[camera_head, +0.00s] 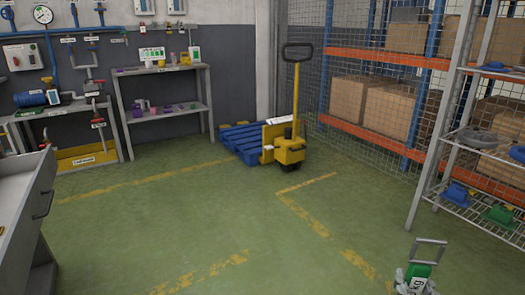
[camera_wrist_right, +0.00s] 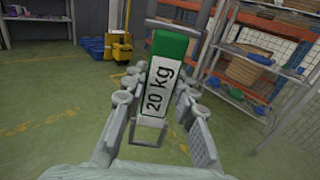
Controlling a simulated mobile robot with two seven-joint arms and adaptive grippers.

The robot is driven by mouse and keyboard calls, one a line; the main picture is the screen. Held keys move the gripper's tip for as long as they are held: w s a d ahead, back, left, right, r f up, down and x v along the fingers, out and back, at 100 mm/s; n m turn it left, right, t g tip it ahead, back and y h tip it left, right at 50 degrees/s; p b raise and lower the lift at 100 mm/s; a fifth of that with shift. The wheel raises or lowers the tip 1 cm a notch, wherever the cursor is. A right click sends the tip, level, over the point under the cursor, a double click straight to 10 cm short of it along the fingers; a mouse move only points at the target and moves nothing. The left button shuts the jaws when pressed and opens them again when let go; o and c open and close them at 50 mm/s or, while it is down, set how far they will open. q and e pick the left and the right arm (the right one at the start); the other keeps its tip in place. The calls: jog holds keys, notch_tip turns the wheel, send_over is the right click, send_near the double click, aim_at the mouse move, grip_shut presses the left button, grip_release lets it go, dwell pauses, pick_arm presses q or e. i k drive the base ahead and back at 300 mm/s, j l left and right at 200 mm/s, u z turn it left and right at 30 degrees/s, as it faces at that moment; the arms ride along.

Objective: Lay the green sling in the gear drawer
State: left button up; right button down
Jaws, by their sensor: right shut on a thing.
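A green piece with a white "20 kg" label and metal loops at both ends, which I take for the green sling (camera_head: 418,271), is at the bottom right of the head view. It also fills the middle of the right wrist view (camera_wrist_right: 171,46). My right gripper (camera_wrist_right: 156,92) is shut on it, a finger on each side, and holds it upright above the floor. My left gripper is out of view.
A wire shelf (camera_head: 470,157) with blue and green gear stands at the right, before a mesh fence and boxed racking. A yellow pallet truck (camera_head: 289,148) with a blue pallet (camera_head: 238,140) is at the back. Green floor between is clear.

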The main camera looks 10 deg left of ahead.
aim_at(18, 195)
jog(key=u, duration=1.5)
jog(key=i+l, duration=2.15)
jog(key=i+l+u, duration=0.1)
jog(key=u, duration=0.3)
jog(key=i+l+u, duration=0.1)
jog(key=u, duration=0.3)
jog(key=l+u, duration=0.1)
jog(key=u, duration=0.3)
jog(key=i+l, duration=0.05)
